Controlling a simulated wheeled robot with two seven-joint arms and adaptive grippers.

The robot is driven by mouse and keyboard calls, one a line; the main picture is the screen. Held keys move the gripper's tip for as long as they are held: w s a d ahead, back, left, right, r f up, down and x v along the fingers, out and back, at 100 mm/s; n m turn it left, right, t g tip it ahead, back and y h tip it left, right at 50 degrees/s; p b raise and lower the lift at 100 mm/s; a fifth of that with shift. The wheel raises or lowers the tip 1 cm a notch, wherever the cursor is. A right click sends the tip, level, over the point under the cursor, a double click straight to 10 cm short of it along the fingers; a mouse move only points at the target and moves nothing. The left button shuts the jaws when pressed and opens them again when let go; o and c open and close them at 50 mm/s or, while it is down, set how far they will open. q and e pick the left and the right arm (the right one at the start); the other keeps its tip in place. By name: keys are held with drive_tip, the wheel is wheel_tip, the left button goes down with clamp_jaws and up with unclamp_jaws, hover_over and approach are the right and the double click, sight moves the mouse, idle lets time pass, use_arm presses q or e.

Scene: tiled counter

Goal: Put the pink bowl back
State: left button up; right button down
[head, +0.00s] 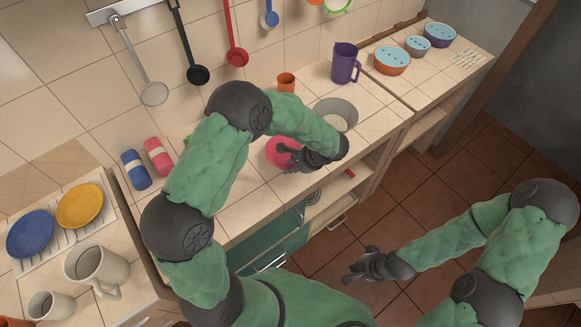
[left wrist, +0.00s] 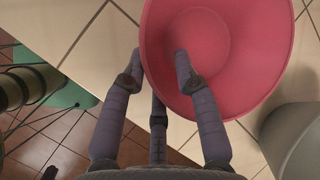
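The pink bowl (head: 277,150) stands on the tiled counter (head: 262,200), partly hidden by my left gripper in the head view. In the left wrist view the bowl (left wrist: 250,50) fills the upper right, its inside facing the camera. My left gripper (head: 290,158) is at the bowl's near right side. In the left wrist view its fingers (left wrist: 158,62) are spread apart: one is over the bowl's inside, another is outside the rim. Whether they touch the bowl is unclear. My right gripper (head: 358,266) hangs over the floor with spread fingers, away from the counter, and holds nothing visible.
A grey round container (head: 338,108) stands right of the bowl. An orange cup (head: 286,82) and a purple jug (head: 345,65) are behind. Several lidded bowls (head: 392,60) sit on the right counter. Plates (head: 80,206) and mugs (head: 97,268) are at left. Utensils (head: 236,57) hang above.

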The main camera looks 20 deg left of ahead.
use_arm(q)
drive_tip(key=p+v, duration=0.1)
drive_tip(key=v, duration=0.9)
drive_tip(key=s+d+f+n+h, duration=0.2)
drive_tip(key=s+f+n+h, duration=0.3)
drive_tip(key=s+f, duration=0.4)
drive_tip(key=s+d+f+n+h, duration=0.3)
drive_tip(key=s+f+n+h, duration=0.2)
drive_tip(key=f, duration=0.8)
drive_tip(key=s+n, duration=0.2)
drive_tip(key=s, duration=0.2)
drive_tip(key=shift+s+d+f, duration=0.2)
drive_tip(key=shift+s+f, duration=0.15)
drive_tip(key=shift+s, duration=0.05)
drive_tip(key=shift+f, duration=0.15)
wheel_tip(320, 180, down, 6)
drive_tip(key=b, duration=0.5)
drive_tip(key=shift+r+b, duration=0.2)
drive_tip(key=shift+b, duration=0.2)
